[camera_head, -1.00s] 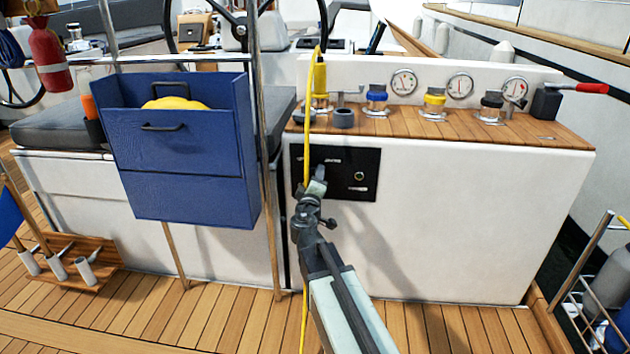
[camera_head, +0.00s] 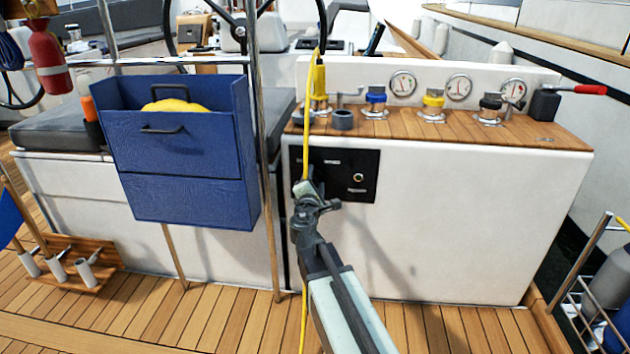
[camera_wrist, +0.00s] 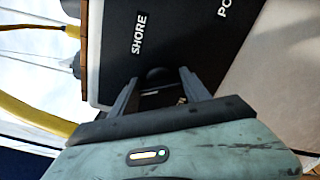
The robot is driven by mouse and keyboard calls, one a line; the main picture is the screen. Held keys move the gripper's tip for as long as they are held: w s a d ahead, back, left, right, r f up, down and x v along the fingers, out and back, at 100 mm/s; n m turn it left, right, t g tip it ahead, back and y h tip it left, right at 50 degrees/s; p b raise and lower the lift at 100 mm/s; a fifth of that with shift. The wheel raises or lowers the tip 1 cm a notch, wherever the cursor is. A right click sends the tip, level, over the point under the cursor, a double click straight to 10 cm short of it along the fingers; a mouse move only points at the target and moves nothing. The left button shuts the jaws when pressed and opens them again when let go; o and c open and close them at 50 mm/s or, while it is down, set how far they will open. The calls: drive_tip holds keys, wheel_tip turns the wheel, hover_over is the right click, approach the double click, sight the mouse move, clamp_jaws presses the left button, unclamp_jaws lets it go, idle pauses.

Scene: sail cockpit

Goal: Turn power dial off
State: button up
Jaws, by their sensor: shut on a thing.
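A black switch panel (camera_head: 340,170) is set in the white console front below the wooden shelf. In the wrist view the panel (camera_wrist: 118,65) shows the word SHORE and part of a second label starting "PO". A dark round knob (camera_wrist: 156,73) sits just below SHORE in that view, between my two fingers. My gripper (camera_wrist: 158,80) is shut on this knob. In the head view my gripper (camera_head: 305,187) is at the panel's lower left and hides the knob. The knob's pointing direction cannot be made out.
A yellow cable (camera_head: 308,140) hangs down past the panel's left side, close to my gripper. A steel post (camera_head: 263,150) and a blue bin (camera_head: 190,165) stand left. Colored winch-like fittings (camera_head: 433,103) line the shelf above.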

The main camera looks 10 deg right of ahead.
drive_tip(key=shift+a+n, duration=0.2)
drive_tip(key=shift+n, duration=1.2)
drive_tip(key=o, duration=1.4)
drive_tip(key=shift+d, duration=0.1)
drive_tip(key=shift+s, duration=0.1)
